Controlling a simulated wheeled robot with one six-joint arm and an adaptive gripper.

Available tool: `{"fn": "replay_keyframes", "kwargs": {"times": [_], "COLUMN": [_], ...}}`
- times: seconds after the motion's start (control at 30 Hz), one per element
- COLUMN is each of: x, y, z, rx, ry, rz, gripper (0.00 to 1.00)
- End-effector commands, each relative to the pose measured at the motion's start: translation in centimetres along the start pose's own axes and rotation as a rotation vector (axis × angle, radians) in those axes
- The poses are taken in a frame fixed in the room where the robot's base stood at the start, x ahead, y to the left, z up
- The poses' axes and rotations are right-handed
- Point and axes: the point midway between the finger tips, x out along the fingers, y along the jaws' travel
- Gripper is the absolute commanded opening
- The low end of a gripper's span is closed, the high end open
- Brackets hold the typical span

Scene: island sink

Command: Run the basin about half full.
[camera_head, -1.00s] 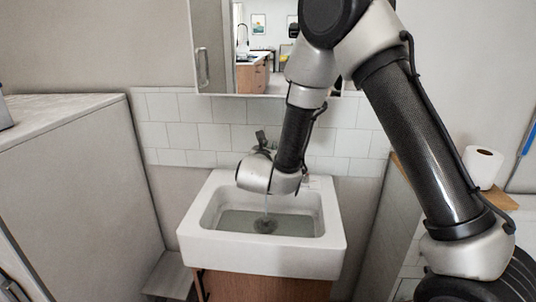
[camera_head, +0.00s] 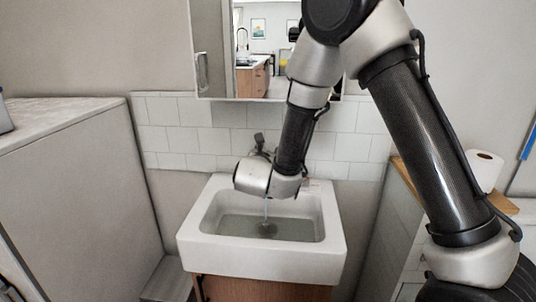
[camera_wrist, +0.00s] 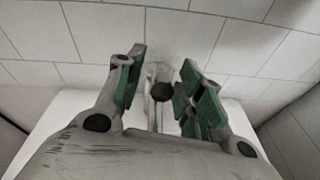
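The white basin (camera_head: 258,259) holds a shallow-looking pool of clear water (camera_head: 230,227) over its floor, with the dark drain visible through it. The water surface lies below the rim. A thin stream (camera_head: 266,208) falls into the pool from behind my wrist. The tap is mostly hidden by my arm in the head view. In the wrist view, the pale tap (camera_wrist: 152,112) with a dark round part stands between my green-padded fingers. My gripper (camera_wrist: 160,82) is open, with gaps beside the tap.
A mirror cabinet (camera_head: 262,60) hangs above the white tile wall (camera_head: 180,130). A grey-topped cabinet (camera_head: 70,130) stands at left. A wooden ledge with a paper roll (camera_head: 484,170) is at right. The space in front of the basin is clear.

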Motion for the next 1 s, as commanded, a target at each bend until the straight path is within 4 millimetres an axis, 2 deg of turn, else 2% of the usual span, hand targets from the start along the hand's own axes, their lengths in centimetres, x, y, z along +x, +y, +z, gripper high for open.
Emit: {"fn": "replay_keyframes", "kwargs": {"times": [0.2,0.43,0.6,0.9,1.0], "x": [-5.1,-9.1,-10.2,-10.2,-9.9], "y": [0.1,0.1,0.0,0.0,-1.2], "z": [0.0,0.0,0.0,-0.1,-0.4], "rx": [-0.001,0.0,0.0,0.0,0.018], "ry": [0.001,0.001,0.001,0.004,0.021], "rz": [0.006,0.004,0.001,0.0,-0.05], "gripper": [0.37,0.37,0.37,0.37,0.37]}}
